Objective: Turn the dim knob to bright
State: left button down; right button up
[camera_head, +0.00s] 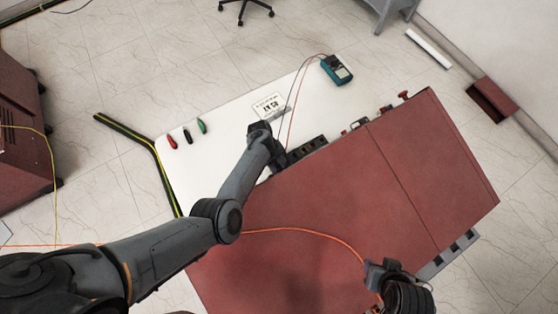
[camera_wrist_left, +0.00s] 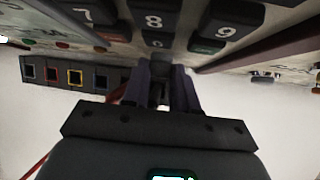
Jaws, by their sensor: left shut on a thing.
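My left gripper (camera_head: 277,152) reaches over the red cabinet (camera_head: 340,210) to its panel side. In the left wrist view the left gripper's fingers (camera_wrist_left: 160,78) are closed together against the panel, just below large keys 7, 8 and 9 (camera_wrist_left: 153,20). A small part between the fingers, which appears to be the dim knob, is mostly hidden by them. Its marking and setting cannot be read. My right gripper (camera_head: 376,270) is over the near right side of the cabinet, away from the panel; its jaws are unclear.
A white table (camera_head: 225,135) bears red, black and green clips (camera_head: 188,135), a white label card (camera_head: 269,106) and a teal multimeter (camera_head: 336,69) with leads. A row of coloured sockets (camera_wrist_left: 68,75) is left of the fingers. An orange cable (camera_head: 300,231) crosses the cabinet top.

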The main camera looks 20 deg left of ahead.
pick_arm(q)
jog(key=shift+m+t+h, duration=0.3)
jog(key=shift+t+h, duration=0.1)
jog(key=c, duration=1.2)
grip_release()
jog(key=shift+o, duration=0.2)
jog(key=shift+a, duration=0.1)
jog(key=p+v, duration=0.2)
jog(key=v, duration=0.8)
jog(key=shift+r, duration=0.35)
jog(key=shift+s+a, duration=0.1)
